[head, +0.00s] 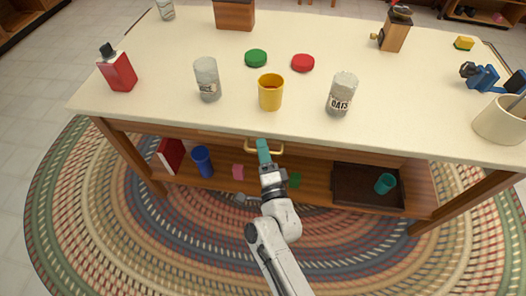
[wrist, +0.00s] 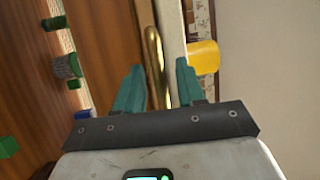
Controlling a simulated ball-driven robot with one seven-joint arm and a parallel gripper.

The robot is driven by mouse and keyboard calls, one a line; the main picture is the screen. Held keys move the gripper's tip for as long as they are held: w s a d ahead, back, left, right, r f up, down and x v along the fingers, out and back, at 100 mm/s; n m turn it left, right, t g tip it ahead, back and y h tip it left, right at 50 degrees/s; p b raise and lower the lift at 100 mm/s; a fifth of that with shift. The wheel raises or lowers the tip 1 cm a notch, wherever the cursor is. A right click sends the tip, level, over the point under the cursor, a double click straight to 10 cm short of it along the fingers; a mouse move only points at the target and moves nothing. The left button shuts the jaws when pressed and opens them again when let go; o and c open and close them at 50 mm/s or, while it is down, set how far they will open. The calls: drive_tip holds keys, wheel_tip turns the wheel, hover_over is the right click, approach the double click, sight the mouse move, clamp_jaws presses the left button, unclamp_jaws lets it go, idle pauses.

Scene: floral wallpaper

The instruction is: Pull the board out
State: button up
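The board's brass handle (head: 280,149) shows under the front edge of the table top, with my gripper (head: 263,146) in front of its middle. In the wrist view the handle (wrist: 155,62) runs upright between my two teal fingers (wrist: 159,72), which stand apart. The left finger is over brown wood and the right finger is near the pale table edge (wrist: 172,30). I see no finger closed on the handle. The board itself is mostly hidden under the table top; I cannot make out how far it sticks out.
The cream table top (head: 170,95) holds a yellow mug (head: 270,93) near the front edge, two jars, a red bottle (head: 117,70) and other items. A lower shelf (head: 315,178) holds a blue cup (head: 202,161) and a dark tray (head: 345,188). A braided rug lies below.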

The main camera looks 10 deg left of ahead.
clamp_jaws()
idle(0.3)
idle(0.3)
